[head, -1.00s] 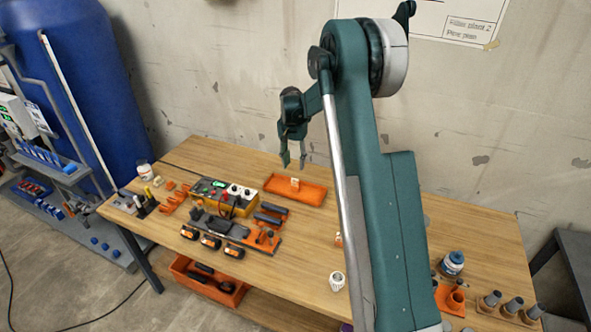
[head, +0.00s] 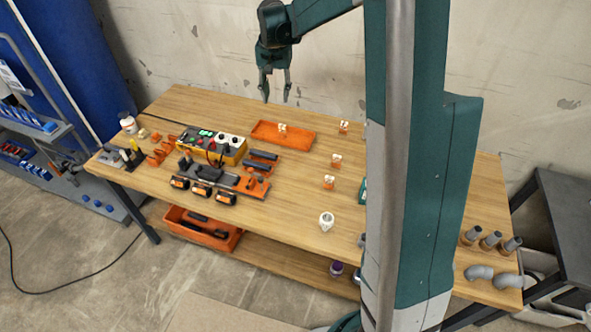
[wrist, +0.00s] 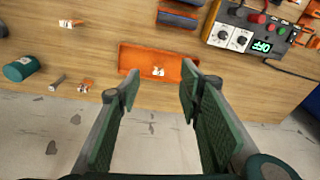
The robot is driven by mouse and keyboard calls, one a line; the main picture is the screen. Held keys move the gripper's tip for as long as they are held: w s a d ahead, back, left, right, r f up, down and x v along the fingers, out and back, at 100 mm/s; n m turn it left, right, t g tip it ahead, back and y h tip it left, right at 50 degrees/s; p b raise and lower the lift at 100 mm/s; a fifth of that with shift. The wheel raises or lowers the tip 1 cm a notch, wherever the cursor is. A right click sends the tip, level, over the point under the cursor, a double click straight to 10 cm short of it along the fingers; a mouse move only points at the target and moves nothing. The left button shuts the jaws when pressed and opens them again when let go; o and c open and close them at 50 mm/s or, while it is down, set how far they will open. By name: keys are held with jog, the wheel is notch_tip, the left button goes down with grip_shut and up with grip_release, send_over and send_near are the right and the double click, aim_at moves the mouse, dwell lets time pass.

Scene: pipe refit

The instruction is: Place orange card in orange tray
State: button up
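The orange tray (head: 262,133) lies near the back edge of the wooden table, and it also shows in the wrist view (wrist: 130,57). A small white-and-orange piece (head: 282,129), perhaps a card, sits inside it; it also shows in the wrist view (wrist: 158,71). Similar small orange-and-white pieces stand on the table right of the tray: one at the back (head: 343,127), one in the middle (head: 336,161), one nearer (head: 329,182). My gripper (head: 275,98) is open and empty, raised above and behind the tray. Its parted fingers show in the wrist view (wrist: 160,85).
A yellow control box (head: 230,148) and an orange tool holder (head: 250,188) stand left of the tray. A white hex fitting (head: 326,221) is at the front. Grey pipe pieces (head: 480,272) lie at the right. The wall is close behind the table. Clear wood surrounds the cards.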

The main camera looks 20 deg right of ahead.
jog(key=s+a+r+n+t, duration=0.1)
jog(key=s+a+r, duration=0.1)
jog(key=s+r, duration=0.35)
jog(key=s+a+r+n+t, duration=0.1)
jog(key=s+a+r, duration=0.15)
jog(key=s, duration=0.55)
jog(key=s+a+r+n+t, duration=0.1)
jog(key=s+a+r, duration=0.2)
jog(key=s, duration=0.4)
jog(key=s+a+f+n+t, duration=0.1)
jog(key=s+a+f+n, duration=0.1)
jog(key=s, duration=0.9)
jog(key=s+a+f+n+t, duration=0.1)
jog(key=s+a+f+n, duration=0.1)
jog(key=s, duration=0.8)
jog(key=shift+s+a+t, duration=0.25)
jog(key=shift+s+t, duration=0.15)
jog(key=shift+o, duration=0.7)
